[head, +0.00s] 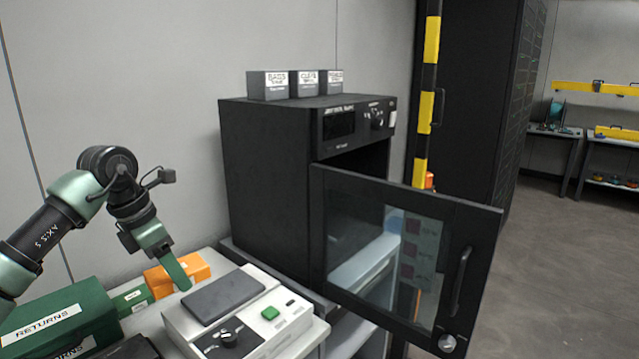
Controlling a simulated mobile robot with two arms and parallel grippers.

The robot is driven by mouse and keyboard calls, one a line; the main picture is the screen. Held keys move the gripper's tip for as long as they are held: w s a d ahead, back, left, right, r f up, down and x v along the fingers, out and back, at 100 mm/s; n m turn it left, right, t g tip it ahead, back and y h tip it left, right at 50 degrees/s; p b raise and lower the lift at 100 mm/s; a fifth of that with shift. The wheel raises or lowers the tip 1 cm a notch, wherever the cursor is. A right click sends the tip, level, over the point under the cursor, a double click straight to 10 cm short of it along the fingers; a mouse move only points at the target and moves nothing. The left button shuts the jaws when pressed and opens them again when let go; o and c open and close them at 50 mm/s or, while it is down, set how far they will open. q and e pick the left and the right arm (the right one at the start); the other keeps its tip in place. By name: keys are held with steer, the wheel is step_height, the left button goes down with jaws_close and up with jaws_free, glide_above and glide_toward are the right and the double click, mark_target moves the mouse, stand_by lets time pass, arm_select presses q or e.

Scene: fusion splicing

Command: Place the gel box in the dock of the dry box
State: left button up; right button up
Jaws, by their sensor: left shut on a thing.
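The dry box (265,185) is a tall black cabinet with a control panel at its top front. Its glass door (405,255) stands open toward me and to the right. Pale surfaces show through the glass, but the dock cannot be made out. An orange box (195,267), which looks like the gel box, is on the left at the back of the bench. My left gripper (183,284) comes down in front of the orange box and is shut on it; its finger covers part of the box. My right gripper is out of view.
A light grey device with a dark lid, a black knob and a green button (270,313) stands in front of the dry box. A green RETURNS box (60,318) is at the left. Several small grey boxes (296,84) sit on the dry box. The open door's edge juts out rightward.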

arm_select(q)
steer(key=d+m, duration=0.2)
steer(key=d, duration=0.6)
steer(key=s+d+f+m+g, duration=0.2)
steer(key=s+d+f+m, duration=0.2)
steer(key=s+m, duration=0.25)
steer(key=s+d+f+m+g, duration=0.35)
steer(key=s+f+m, duration=0.2)
steer(key=m, duration=0.25)
steer(key=s+d+f+m+y, duration=0.2)
steer(key=s+f+m+y, duration=0.15)
steer(key=s+m, duration=1.05)
steer(key=w+a+f+n+h, duration=0.1)
steer(key=a+n, duration=0.3)
steer(key=a, duration=0.4)
steer(key=shift+a+f, duration=0.15)
steer(key=shift+a, duration=0.2)
steer(key=shift+w, duration=0.15)
